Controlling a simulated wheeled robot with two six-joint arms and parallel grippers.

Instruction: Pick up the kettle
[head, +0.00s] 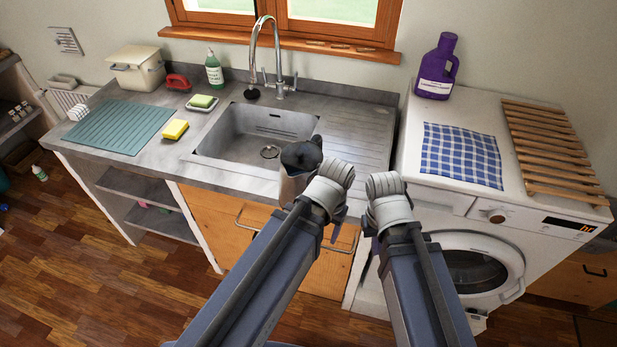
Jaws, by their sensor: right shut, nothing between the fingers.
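The kettle (294,180) is a metal vessel with a dark top, by the front edge of the counter at the sink's right front corner. My left arm crosses its right side and hides part of it. I cannot tell whether its base rests on the counter. My left gripper is hidden behind its own wrist, so its hold on the kettle cannot be seen. My right gripper (368,263) is shut and empty, low in front of the gap between counter and washing machine, right of the kettle and apart from it.
The sink (228,150) with its tall tap (268,45) lies behind the kettle. A yellow sponge (175,129), soap dish (203,104) and green bottle (214,70) stand left. The washing machine (470,118) at right holds a purple jug (438,68), checked cloth (461,155) and wooden rack (550,145).

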